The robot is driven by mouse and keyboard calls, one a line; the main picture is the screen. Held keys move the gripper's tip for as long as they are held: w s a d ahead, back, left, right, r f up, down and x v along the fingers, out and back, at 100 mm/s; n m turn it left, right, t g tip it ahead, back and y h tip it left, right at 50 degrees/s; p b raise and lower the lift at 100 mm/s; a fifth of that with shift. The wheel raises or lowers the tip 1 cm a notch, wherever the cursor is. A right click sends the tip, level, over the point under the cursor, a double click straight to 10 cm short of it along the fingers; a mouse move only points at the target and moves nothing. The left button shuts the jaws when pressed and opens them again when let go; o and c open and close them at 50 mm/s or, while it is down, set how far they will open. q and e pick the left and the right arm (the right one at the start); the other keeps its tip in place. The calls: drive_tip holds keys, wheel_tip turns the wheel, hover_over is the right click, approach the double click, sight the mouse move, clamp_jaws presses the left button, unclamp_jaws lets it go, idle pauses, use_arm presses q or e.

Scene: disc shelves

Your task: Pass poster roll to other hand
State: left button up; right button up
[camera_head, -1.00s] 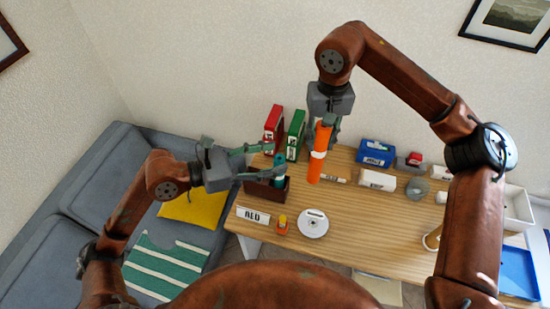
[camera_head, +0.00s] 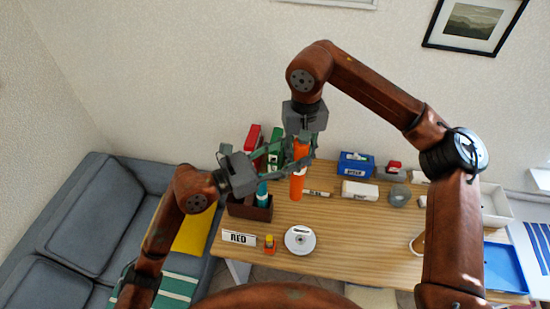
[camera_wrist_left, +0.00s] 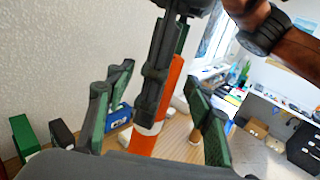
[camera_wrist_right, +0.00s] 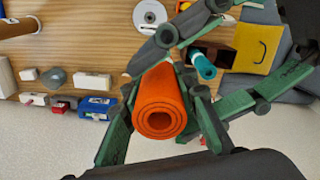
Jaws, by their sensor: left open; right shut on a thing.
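The poster roll (camera_head: 298,182) is an orange tube with a white band, held roughly upright above the table. My right gripper (camera_head: 303,141) is shut on its upper part from above. The right wrist view shows the roll's spiral end (camera_wrist_right: 160,118) between the fingers. My left gripper (camera_head: 282,160) is open, coming in from the left at the roll. In the left wrist view the orange roll (camera_wrist_left: 144,143) stands between the spread left fingers, below the right gripper's fingers (camera_wrist_left: 158,70). I cannot tell whether the left fingers touch it.
A brown holder (camera_head: 248,210) with a teal item stands on the wooden table, close below the left gripper. Red (camera_head: 252,138) and green (camera_head: 274,150) binders stand behind. A "RED" sign (camera_head: 238,238), a disc (camera_head: 299,240), a blue box (camera_head: 357,163) and a white box (camera_head: 360,192) lie around.

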use_arm(q)
drive_tip(key=shift+x, duration=1)
drive_tip(key=shift+c, duration=0.7)
